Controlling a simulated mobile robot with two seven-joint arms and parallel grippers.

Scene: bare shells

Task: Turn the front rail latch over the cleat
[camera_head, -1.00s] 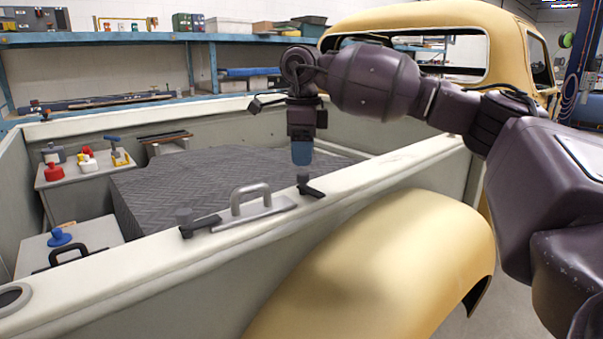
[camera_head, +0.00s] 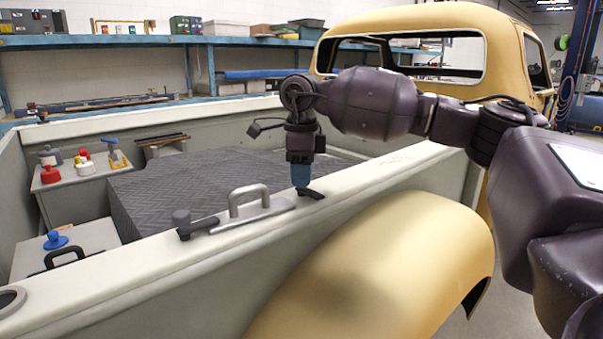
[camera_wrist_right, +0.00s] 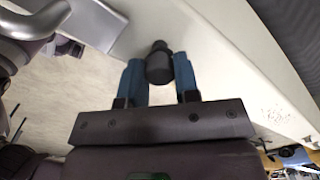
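The front rail latch (camera_head: 313,194) is a dark arm with an upright knob on the pale truck-bed rail. Its arm points right, away from a grey handle on a flat plate (camera_head: 250,207); I cannot tell which part is the cleat. My right gripper (camera_head: 300,187) points down over this latch and hides its knob in the head view. In the right wrist view the dark knob (camera_wrist_right: 158,64) stands between the two blue fingers of my right gripper (camera_wrist_right: 159,72). Whether they press on it is unclear. My left gripper is not in view.
A second dark latch (camera_head: 190,224) sits at the handle's left end. The yellow fender (camera_head: 385,265) bulges outside the rail (camera_head: 110,276). Inside the bed are a grey quilted cover (camera_head: 200,190) and a side shelf (camera_head: 85,185) with coloured knobbed items.

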